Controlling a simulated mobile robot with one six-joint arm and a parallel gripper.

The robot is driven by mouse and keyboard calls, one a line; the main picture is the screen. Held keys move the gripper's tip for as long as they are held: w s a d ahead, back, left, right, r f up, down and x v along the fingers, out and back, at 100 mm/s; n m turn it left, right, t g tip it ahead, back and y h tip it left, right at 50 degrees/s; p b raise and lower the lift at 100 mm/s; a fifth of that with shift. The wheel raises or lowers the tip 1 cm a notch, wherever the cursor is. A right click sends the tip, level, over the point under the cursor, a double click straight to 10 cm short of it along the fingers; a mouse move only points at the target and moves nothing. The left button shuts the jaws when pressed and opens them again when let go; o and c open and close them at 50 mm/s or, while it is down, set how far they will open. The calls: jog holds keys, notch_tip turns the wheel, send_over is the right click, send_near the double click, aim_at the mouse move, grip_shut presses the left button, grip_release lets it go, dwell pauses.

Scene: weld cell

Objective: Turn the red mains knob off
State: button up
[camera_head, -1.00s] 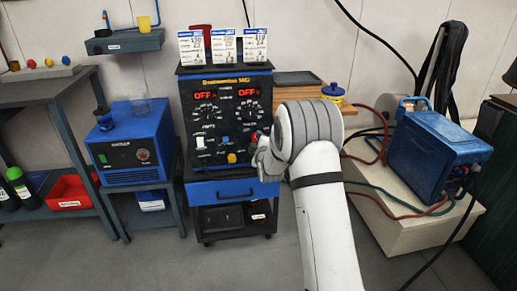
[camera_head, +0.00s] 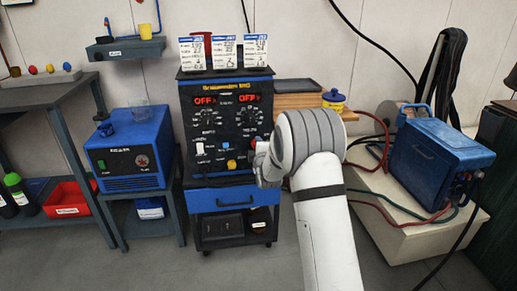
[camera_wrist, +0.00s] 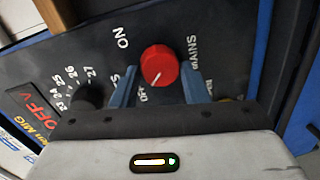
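The red mains knob (camera_wrist: 160,65) is on the dark front panel of the welding machine (camera_head: 225,85), with a white pointer line running toward the lower left in the wrist view. "ON" and "MAINS" are printed near it. My gripper (camera_wrist: 160,86) is open, its two blue fingers on either side of the knob with visible gaps. I cannot tell how deep the fingertips reach.
A numbered black dial (camera_wrist: 84,96) lies left of the fingers in the wrist view. The panel also carries a yellow knob (camera_head: 232,164) and a white switch (camera_head: 200,148). A blue unit (camera_head: 130,150) stands left, another blue welder (camera_head: 440,155) right, with cables beside it.

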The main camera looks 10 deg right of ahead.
jog(key=o, duration=0.4)
jog(key=shift+s+r+p, duration=0.2)
jog(key=shift+s+p, duration=0.25)
jog(key=shift+s, duration=1.5)
jog(key=shift+s+r+p, duration=0.2)
jog(key=shift+s+p, duration=0.2)
jog(key=shift+s, duration=1.55)
